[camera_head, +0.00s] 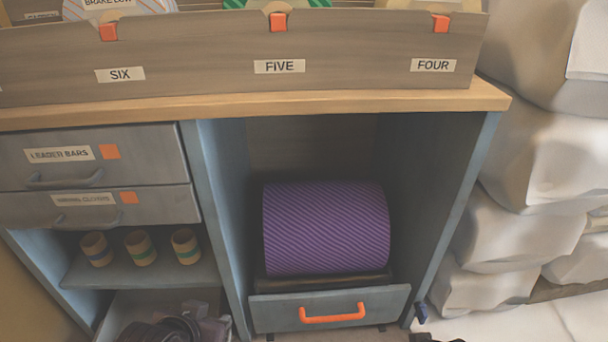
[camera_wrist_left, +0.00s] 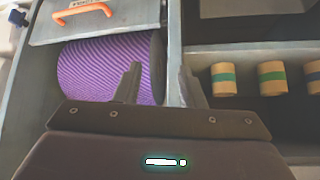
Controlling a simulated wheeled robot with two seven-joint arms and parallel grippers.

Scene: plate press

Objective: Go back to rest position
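My left gripper (camera_head: 200,318) is at the lower left of the head view, in front of the cabinet's lower left part. In the left wrist view its two fingers (camera_wrist_left: 160,85) stand apart with nothing between them. Dark tips at the bottom edge of the head view, right of the drawer, look like my right gripper (camera_head: 436,338). Too little of it shows to tell its state. A purple striped roll (camera_head: 326,228) lies in the open bay, apart from both grippers. It also shows in the left wrist view (camera_wrist_left: 100,68).
Below the roll is a drawer (camera_head: 280,311) with an orange handle (camera_head: 332,313). Three banded rolls (camera_head: 140,248) stand on the left shelf (camera_head: 150,275). Above are two closed drawers (camera_head: 90,155) and a countertop (camera_head: 250,103) with a labelled rack (camera_head: 200,63). Pale sacks (camera_head: 520,235) are stacked right.

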